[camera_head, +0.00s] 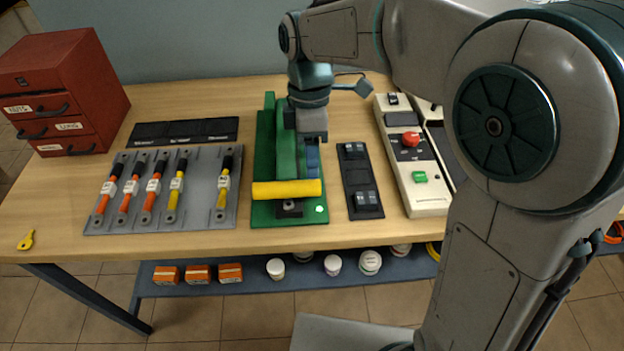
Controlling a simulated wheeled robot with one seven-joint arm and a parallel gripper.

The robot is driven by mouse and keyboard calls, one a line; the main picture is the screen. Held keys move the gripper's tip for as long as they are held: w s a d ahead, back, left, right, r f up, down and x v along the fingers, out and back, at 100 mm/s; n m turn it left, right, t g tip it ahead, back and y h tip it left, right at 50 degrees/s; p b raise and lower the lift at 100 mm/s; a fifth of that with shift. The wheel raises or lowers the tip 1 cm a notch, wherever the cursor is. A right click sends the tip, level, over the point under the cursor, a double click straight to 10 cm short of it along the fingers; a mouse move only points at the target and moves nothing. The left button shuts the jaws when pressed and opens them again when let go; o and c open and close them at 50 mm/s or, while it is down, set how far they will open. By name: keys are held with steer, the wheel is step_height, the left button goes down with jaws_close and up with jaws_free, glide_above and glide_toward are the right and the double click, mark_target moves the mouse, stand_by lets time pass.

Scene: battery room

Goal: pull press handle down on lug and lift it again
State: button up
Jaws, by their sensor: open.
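The green press (263,160) stands on the wooden table in the middle of the view. Its yellow press handle (287,189) is a horizontal bar at the front of the press, low over the green base. A small dark die block (289,209) sits below the handle; I cannot make out a lug there. My gripper (312,160) is over the right side of the press, behind the yellow handle, pointing down. Its blue fingers are partly visible and look apart from the handle. The arm hides part of the press behind it.
A grey cable board (200,190) with several orange and yellow cables lies left of the press. A black tray (358,180) and a beige control box (428,195) stand to the right. A red drawer cabinet (75,70) is at the far left. A yellow key-like tag (26,240) lies at front left.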

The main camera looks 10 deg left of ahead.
steer(key=f, duration=0.4)
steer(key=s+f, duration=0.1)
steer(key=f, duration=0.1)
steer(key=shift+s+d+f, duration=0.1)
steer(key=shift+d+f, duration=0.05)
steer(key=shift+f, duration=0.05)
